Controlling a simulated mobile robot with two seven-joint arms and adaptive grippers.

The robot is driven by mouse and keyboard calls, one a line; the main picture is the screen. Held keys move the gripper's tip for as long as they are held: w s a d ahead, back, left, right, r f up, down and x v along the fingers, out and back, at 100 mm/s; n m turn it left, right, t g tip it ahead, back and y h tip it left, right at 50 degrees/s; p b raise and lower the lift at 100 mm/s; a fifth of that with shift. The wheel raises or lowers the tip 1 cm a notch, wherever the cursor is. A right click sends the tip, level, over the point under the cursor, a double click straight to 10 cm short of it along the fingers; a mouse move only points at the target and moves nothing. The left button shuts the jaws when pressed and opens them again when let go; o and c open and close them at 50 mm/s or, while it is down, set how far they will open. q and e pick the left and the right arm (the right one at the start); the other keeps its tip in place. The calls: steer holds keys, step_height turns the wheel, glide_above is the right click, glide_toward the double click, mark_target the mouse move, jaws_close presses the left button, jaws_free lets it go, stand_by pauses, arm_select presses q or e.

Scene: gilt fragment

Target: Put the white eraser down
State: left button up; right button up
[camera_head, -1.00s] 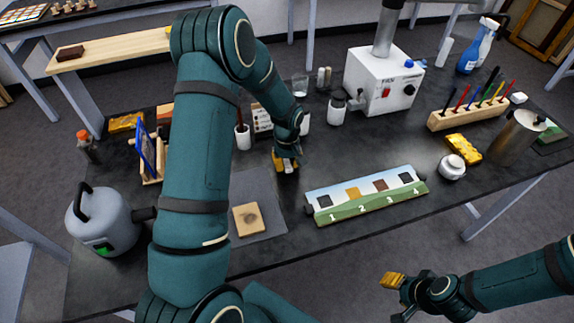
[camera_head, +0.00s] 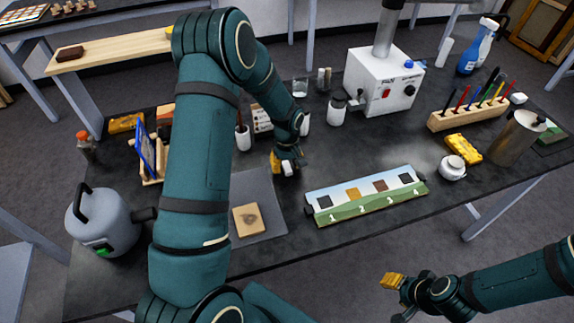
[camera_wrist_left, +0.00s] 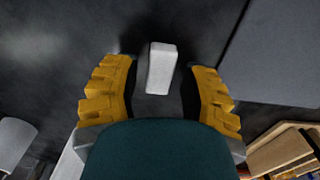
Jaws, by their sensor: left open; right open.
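The white eraser (camera_wrist_left: 161,68) is a small pale block on the black tabletop in the left wrist view. It lies between and slightly beyond the yellow fingertips of my left gripper (camera_wrist_left: 155,85), with gaps on both sides. In the head view the eraser (camera_head: 287,168) shows as a small white patch at the fingers of my left gripper (camera_head: 285,163), beside the grey mat. My left gripper is open. My right gripper (camera_head: 393,296) is at the lower right, off the table's front edge, open and apparently empty.
The grey mat (camera_head: 262,201) with a wooden block (camera_head: 248,220) lies left of the eraser. A numbered strip (camera_head: 366,194) lies to the right.

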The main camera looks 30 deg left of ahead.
mark_target(287, 166)
arm_select(q)
step_height(287, 166, up, 12)
steer(key=shift+f+p, duration=0.25)
steer(key=shift+p, duration=0.2)
stand_by(0.4)
